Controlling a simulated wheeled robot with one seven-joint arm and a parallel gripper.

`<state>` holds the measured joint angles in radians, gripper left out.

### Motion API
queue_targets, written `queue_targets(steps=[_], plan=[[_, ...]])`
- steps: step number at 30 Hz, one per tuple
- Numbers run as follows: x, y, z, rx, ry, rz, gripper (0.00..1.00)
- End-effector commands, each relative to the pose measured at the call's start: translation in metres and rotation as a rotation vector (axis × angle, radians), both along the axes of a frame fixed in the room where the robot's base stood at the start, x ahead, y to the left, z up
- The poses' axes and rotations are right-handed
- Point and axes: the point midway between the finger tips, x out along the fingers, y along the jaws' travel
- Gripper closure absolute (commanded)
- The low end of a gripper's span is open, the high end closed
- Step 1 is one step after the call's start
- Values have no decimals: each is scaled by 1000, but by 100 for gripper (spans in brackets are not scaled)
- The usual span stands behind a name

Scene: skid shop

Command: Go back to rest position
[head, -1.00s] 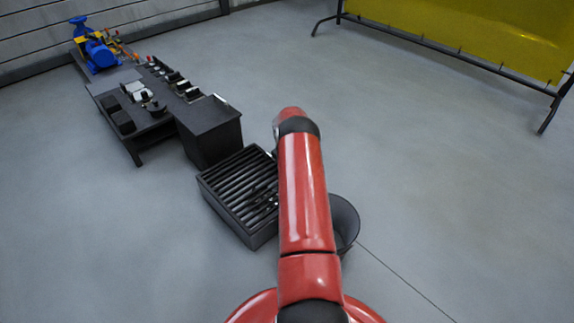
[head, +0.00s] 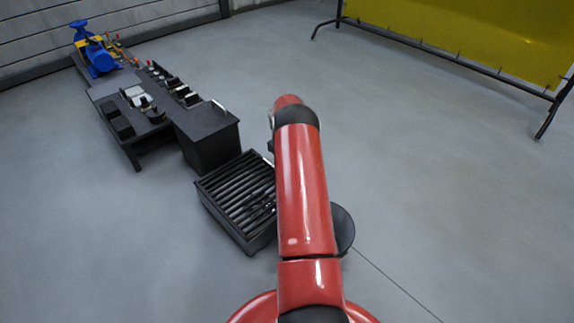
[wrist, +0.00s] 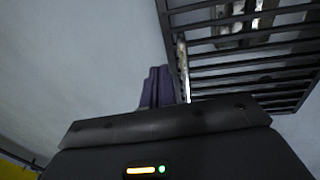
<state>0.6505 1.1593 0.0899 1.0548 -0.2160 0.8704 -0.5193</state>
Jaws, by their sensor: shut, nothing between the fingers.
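My red arm (head: 302,190) rises from the bottom centre of the head view and reaches away over the floor. My gripper is hidden behind the arm in that view. In the wrist view my gripper (wrist: 160,88) shows as two dark purplish fingers side by side, shut with nothing between them. The fingers appear beside the edge of a slatted black rack in that picture; I cannot tell the distance between them.
The slatted black rack (head: 222,192) stands left of my arm, with a round dark bin (head: 343,230) partly behind it. A black bench (head: 208,135) with small parts and a blue pump (head: 101,58) stand farther left. A yellow screen (head: 470,35) is back right. Open floor lies right.

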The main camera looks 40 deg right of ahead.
Motion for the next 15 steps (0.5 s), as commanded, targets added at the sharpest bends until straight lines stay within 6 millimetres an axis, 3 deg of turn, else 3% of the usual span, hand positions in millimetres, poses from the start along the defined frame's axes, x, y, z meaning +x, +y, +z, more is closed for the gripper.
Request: queue_targets(steps=[1, 6, 15], plan=[[1, 0, 15, -2, -2, -1, 100], [0, 0, 46, -1, -1, -1, 100], [0, -1, 65, 0, 1, 0, 100]])
